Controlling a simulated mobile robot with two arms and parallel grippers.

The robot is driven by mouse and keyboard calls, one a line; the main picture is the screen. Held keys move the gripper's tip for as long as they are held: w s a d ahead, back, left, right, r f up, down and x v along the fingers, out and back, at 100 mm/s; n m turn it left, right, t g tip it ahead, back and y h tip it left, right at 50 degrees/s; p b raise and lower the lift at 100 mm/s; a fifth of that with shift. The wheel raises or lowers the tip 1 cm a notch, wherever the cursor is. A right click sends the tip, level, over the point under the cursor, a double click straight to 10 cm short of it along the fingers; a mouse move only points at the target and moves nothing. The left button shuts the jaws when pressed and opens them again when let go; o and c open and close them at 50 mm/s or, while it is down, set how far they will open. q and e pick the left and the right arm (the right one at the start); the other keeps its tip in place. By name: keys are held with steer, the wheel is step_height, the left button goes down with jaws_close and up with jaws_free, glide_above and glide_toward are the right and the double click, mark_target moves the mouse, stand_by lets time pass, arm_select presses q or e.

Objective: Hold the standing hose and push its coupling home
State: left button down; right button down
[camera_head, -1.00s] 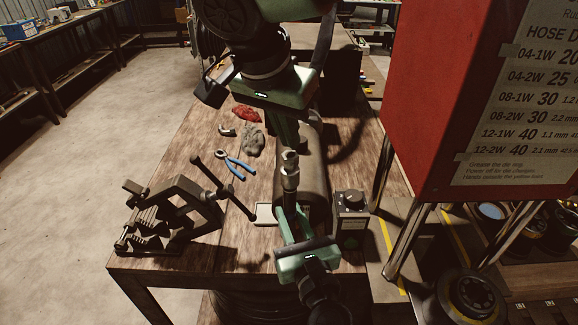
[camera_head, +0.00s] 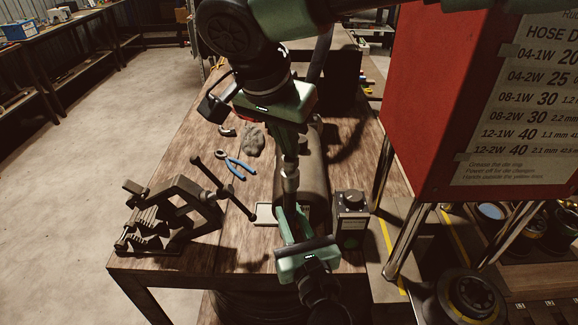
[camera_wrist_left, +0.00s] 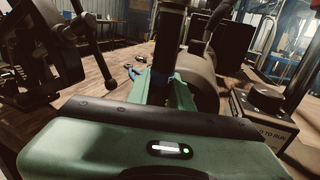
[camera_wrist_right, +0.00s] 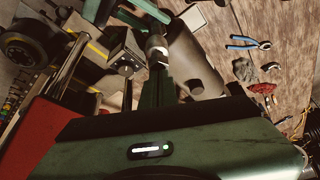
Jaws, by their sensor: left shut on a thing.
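My left gripper (camera_head: 293,215) is shut on the standing hose (camera_wrist_left: 168,45), which rises dark and upright between its green fingers in the left wrist view. The silver coupling (camera_head: 290,180) sits on the hose top, above the left fingers. My right gripper (camera_head: 289,152) is directly above the coupling, pointing down, with its fingers together. In the right wrist view the coupling (camera_wrist_right: 157,48) shows at the fingertips. They look in contact or nearly so, and I cannot tell exactly. How deep the hose sits in the coupling is hidden.
A dark cylinder (camera_head: 316,180) lies just behind the hose. A control box (camera_head: 351,215) stands to the right, and a dark vise-like fixture (camera_head: 170,215) to the left. Blue pliers (camera_head: 237,165) and a grey rag (camera_head: 253,140) lie behind. A red cabinet (camera_head: 425,100) rises at right.

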steer(key=shift+f, duration=0.25)
steer(key=shift+r, duration=3.05)
arm_select(q)
steer(key=c, duration=1.2)
jaws_free()
steer(key=shift+o, duration=0.2)
